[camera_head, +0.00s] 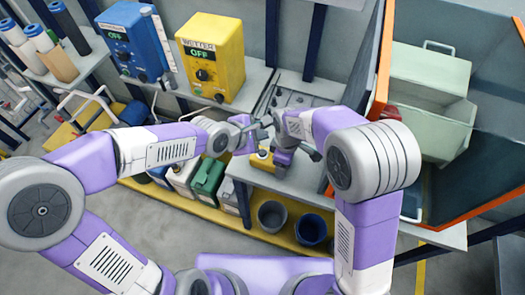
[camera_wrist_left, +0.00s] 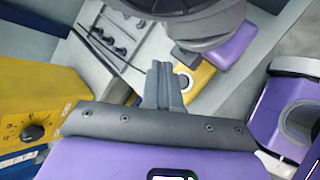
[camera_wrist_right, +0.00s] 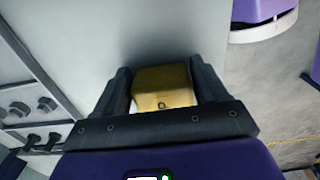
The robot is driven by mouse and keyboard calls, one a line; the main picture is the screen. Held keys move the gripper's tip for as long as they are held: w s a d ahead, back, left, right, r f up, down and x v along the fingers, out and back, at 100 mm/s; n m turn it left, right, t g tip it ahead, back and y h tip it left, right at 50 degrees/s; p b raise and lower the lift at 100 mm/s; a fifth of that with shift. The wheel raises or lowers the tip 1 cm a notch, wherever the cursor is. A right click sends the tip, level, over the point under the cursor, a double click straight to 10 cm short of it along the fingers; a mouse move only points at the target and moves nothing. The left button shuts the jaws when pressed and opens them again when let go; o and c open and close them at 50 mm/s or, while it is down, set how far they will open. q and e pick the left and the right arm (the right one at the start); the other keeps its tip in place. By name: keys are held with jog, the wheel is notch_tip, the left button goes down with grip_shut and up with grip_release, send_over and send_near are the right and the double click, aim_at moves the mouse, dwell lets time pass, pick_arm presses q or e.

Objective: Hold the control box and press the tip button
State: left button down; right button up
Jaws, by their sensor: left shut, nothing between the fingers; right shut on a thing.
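The control box is a small yellow box (camera_head: 263,160) with a white part, held over the grey bench. My right gripper (camera_wrist_right: 160,85) is shut on it, with one finger on each side of its yellow body (camera_wrist_right: 161,90). In the left wrist view the yellow box (camera_wrist_left: 204,72) shows a round dark button in a pale ring (camera_wrist_left: 185,83). My left gripper (camera_head: 262,127) is shut and empty. In the left wrist view its fingertips (camera_wrist_left: 163,72) are just left of the button; I cannot tell whether they touch the box. My right wrist hides part of the box.
A blue cabinet (camera_head: 133,42) and a yellow cabinet (camera_head: 212,65), both marked OFF, stand behind. A panel with knobs (camera_head: 293,97) lies on the bench. An orange-edged bin (camera_head: 380,60) is at right. Jugs and buckets (camera_head: 311,230) stand on the lower shelf.

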aim_at(261, 155)
pick_arm(q)
jog(key=shift+f, duration=2.85)
jog(key=shift+f, duration=0.1)
jog(key=shift+f, duration=0.3)
